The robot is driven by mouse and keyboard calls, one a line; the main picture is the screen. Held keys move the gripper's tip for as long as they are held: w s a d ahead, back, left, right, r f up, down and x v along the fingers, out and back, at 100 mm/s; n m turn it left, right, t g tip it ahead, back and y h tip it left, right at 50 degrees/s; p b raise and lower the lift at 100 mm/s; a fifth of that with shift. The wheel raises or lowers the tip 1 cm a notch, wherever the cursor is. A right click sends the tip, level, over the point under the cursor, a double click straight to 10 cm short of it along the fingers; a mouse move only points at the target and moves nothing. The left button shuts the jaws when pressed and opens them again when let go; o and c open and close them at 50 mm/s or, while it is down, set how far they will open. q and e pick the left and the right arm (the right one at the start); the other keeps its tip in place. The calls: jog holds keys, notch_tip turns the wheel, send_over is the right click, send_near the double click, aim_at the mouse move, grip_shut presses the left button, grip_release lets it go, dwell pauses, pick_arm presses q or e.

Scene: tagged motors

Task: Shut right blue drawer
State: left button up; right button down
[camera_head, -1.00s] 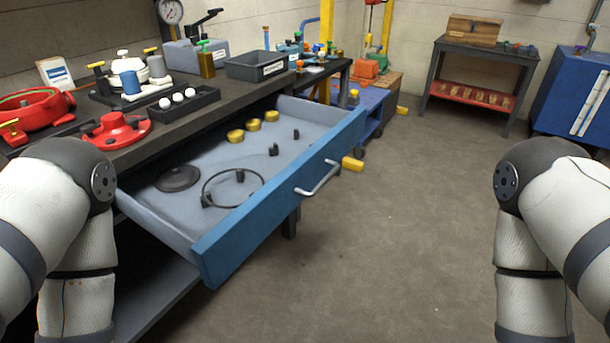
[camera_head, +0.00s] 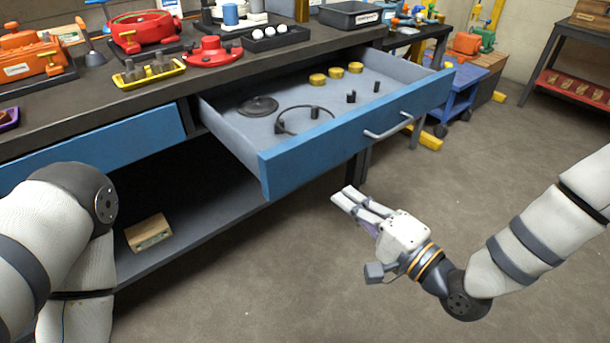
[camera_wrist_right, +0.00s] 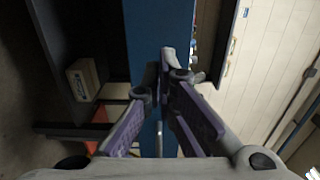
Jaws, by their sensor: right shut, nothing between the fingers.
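The right blue drawer (camera_head: 338,146) is pulled out from under the workbench. It has a grey handle (camera_head: 388,127) on its front. Inside lie several brass caps, a black disc, a black ring and small black parts. My right gripper (camera_head: 345,197) is shut and empty, in front of and below the drawer front, apart from it in the head view. In the right wrist view, the blue drawer front (camera_wrist_right: 150,35) lies ahead of the fingers (camera_wrist_right: 165,65). Only my left arm's links show at the left; its gripper is out of view.
A second blue drawer (camera_head: 100,145) at the left is closed. The workbench top (camera_head: 75,100) carries red parts and a yellow tray. A blue cart (camera_head: 462,88) stands beyond the drawer.

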aim_at(302, 165)
pick_arm(q)
jog(key=shift+s+f, duration=0.2)
pick_arm(e)
jog(key=x, duration=1)
jog(key=shift+a, duration=0.15)
jog(key=shift+w, duration=0.15)
